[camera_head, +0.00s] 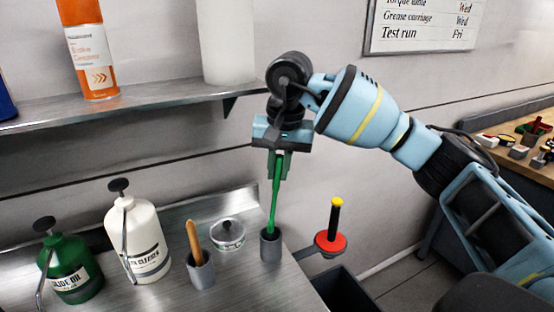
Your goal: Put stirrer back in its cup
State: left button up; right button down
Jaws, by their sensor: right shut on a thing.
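My right gripper (279,160) is shut on the green stirrer (275,196) and holds it nearly upright, pointing down. The stirrer's lower end meets the mouth of a small grey cup (271,247) near the right edge of the metal bench; how deep it reaches is hidden by the cup wall. My right arm comes in from the right. My left gripper is not in view.
Another grey cup (202,272) holds a brown wooden handle (194,243). A clear lidded jar (227,235) stands between the cups. A white bottle (138,238) and green bottle (69,269) stand left. A red disc with a black post (328,242) is right of the bench.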

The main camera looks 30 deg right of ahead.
aim_at(278, 188)
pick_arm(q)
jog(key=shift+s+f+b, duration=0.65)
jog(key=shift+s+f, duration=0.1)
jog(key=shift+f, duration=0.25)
pick_arm(e)
jog(key=shift+f, duration=2.6)
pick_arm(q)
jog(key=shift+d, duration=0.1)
pick_arm(e)
jog(key=c, duration=1.3)
grip_release()
jog(key=shift+s+d+r, duration=0.1)
jog(key=shift+s+r, duration=0.1)
jog(key=shift+r, duration=1.75)
jog(key=shift+s+d+r, duration=0.1)
jog(key=shift+s+r, duration=0.1)
jog(key=shift+r, duration=1.75)
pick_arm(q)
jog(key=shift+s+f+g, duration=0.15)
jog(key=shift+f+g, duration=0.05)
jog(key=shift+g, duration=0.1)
